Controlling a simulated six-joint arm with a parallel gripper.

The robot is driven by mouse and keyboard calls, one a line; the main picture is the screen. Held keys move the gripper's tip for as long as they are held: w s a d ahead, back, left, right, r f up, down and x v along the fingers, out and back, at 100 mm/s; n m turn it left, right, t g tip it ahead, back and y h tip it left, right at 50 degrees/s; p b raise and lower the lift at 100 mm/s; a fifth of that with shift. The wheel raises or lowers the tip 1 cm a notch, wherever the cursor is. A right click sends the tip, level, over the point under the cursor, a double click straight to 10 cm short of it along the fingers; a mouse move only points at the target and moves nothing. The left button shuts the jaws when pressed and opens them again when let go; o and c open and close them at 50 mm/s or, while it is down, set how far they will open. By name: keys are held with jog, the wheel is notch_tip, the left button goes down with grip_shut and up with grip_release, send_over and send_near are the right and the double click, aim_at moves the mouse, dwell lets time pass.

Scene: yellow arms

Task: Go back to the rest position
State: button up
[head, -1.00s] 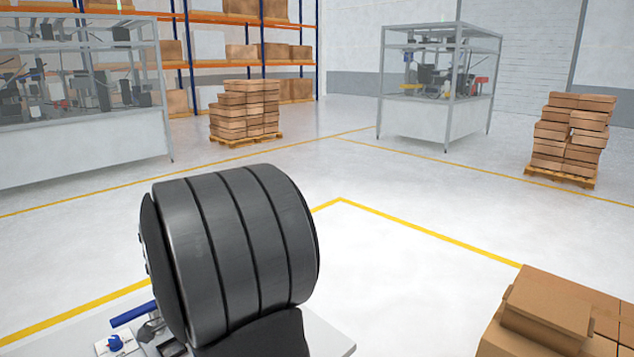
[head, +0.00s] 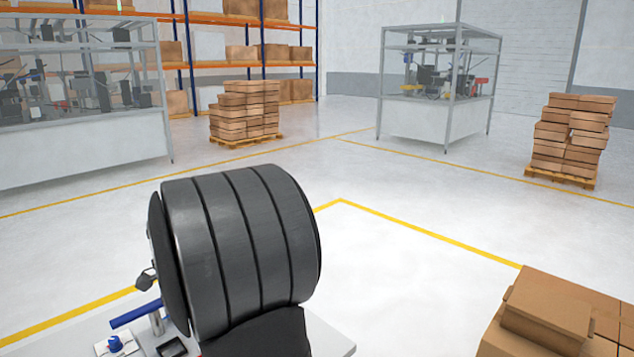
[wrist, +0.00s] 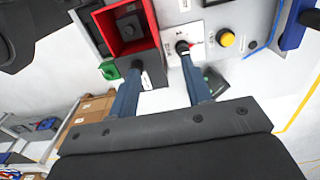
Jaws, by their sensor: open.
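My gripper (wrist: 160,58) shows in the wrist view with its two blue-grey fingers apart. I see nothing held between them. Their dark tips overlap a control panel in the picture; I cannot tell whether they touch it. The panel carries a red square housing (wrist: 148,22) with a dark inside and a yellow button (wrist: 227,39). In the head view my large dark arm link hides much of the bench, and I cannot make out the fingers there. A blue bar (head: 136,313) and a blue knob (head: 115,344) show on the bench at lower left.
Cardboard boxes (head: 546,312) stand at the lower right in the head view. Caged machines (head: 440,85), loaded pallets (head: 571,138) and shelving (head: 255,63) stand farther back. The floor (head: 400,290) between is clear. A blue part (wrist: 293,25) is at the wrist view's right.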

jog(key=w+f, duration=0.3)
jog(key=w, duration=0.4)
jog(key=a+f, duration=0.2)
jog(key=a, duration=0.2)
jog(key=s+a+f, duration=0.1)
jog(key=a+f, duration=0.1)
jog(key=a, duration=0.2)
jog(key=s+a+f, duration=0.1)
jog(key=a+f, duration=0.2)
jog(key=a, duration=0.1)
jog(key=shift+a+f, duration=0.1)
jog(key=shift+f, duration=1.35)
jog(key=shift+r, duration=0.15)
